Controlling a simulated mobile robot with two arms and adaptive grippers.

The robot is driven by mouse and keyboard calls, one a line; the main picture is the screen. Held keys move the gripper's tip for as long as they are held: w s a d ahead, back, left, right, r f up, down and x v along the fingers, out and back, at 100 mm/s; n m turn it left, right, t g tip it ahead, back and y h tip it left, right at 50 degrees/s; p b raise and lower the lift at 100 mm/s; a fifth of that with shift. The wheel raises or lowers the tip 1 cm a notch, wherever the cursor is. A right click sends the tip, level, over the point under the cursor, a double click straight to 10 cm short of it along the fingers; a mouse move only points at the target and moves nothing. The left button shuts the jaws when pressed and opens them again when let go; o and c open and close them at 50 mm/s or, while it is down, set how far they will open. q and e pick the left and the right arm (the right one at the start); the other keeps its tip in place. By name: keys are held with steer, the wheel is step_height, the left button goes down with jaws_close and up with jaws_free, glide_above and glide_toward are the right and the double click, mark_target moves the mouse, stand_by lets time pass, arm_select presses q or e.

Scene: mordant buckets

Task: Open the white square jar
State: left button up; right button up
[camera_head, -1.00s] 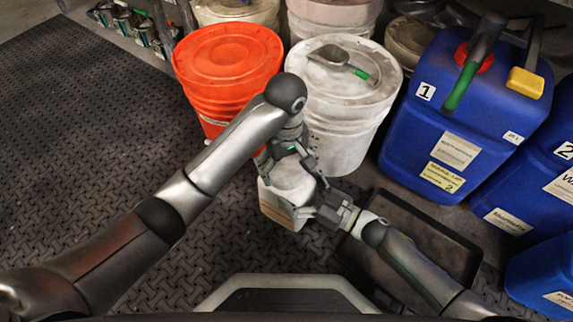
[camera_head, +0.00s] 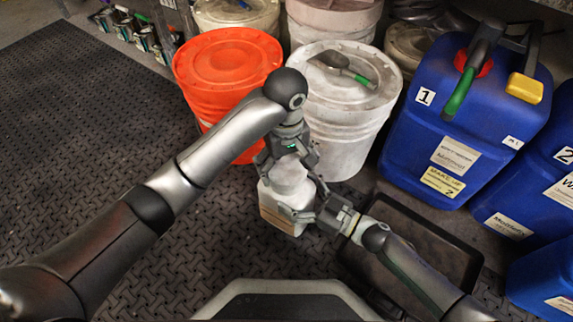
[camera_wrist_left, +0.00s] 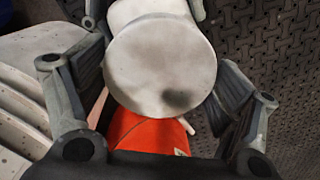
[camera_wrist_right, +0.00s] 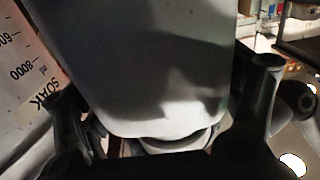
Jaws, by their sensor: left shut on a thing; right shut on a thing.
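The white square jar (camera_head: 283,207) stands on the dark floor mat in front of the white bucket, with a label on its front face. Its round white lid (camera_wrist_left: 160,65) fills the middle of the left wrist view, smudged dark near one edge. My left gripper (camera_head: 288,160) reaches down from above and is shut on the lid. My right gripper (camera_head: 308,202) is shut on the jar's body from the right side. The jar's body also fills the right wrist view (camera_wrist_right: 150,60). Whether the lid is loose on the neck cannot be told.
An orange bucket (camera_head: 225,65) and a white bucket (camera_head: 345,100) with a scoop (camera_head: 338,65) on top stand close behind the jar. A dark tray (camera_head: 440,235) lies to the right, near a blue canister (camera_head: 415,130). The mat at left is clear.

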mark_target(286, 167)
arm_select(q)
steer(key=shift+r, duration=2)
arm_select(e)
steer(key=o, duration=1.8)
steer(key=v, duration=1.2)
